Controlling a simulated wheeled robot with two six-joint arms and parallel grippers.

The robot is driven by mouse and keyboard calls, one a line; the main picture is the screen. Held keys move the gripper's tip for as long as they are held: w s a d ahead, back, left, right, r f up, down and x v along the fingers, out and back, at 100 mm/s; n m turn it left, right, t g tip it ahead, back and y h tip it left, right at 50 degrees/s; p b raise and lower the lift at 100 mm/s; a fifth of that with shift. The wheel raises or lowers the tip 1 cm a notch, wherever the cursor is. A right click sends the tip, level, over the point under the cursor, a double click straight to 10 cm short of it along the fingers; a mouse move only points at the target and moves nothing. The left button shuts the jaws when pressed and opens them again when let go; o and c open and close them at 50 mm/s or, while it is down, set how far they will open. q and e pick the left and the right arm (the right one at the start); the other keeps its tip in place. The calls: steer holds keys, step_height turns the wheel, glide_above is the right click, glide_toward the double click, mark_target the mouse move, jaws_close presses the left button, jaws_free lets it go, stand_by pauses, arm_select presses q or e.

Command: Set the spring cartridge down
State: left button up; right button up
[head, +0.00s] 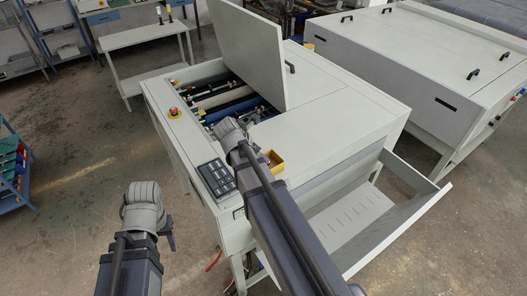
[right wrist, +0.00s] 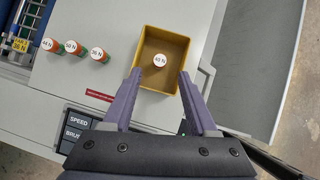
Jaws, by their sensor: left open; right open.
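A spring cartridge with a white round cap, which seems to read 40 N (right wrist: 159,60), stands in the yellow bin (right wrist: 147,37), seen from above. My right gripper (right wrist: 160,75) is open, its purple fingers spread at the bin's near side, with the cartridge between and just beyond the tips. I cannot tell the height of the fingers over it. In the head view the right arm hides much of the yellow bin (head: 274,162). My left gripper (head: 170,240) hangs over the floor, left of the machine, with nothing seen in it.
Several capped cartridges (right wrist: 97,54) stand in a row on the machine top, left of the bin. A keypad (head: 216,178) and a red stop button (head: 174,112) are on the machine (head: 345,115). Its lid (head: 245,45) is raised over rollers. An output tray (head: 350,222) is at front right.

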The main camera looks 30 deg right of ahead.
steer(key=shift+p+v, duration=1.7)
steer(key=shift+v, duration=1.05)
steer(key=s+a+f+m+y, duration=0.1)
steer(key=s+a+m, duration=0.3)
steer(key=a+m, duration=0.2)
steer(key=s+a+f+m+g+y, duration=0.1)
steer(key=s+a+m+y, duration=0.1)
steer(key=s+a+m, duration=0.3)
steer(key=s+a+f+m+g+y, duration=0.1)
steer(key=s+a+m, duration=0.4)
steer(key=a, duration=0.7)
steer(key=shift+a+f+m+y, duration=0.25)
steer(key=shift+m+y, duration=0.25)
steer(key=shift+m, duration=0.5)
steer(key=shift+s, duration=0.15)
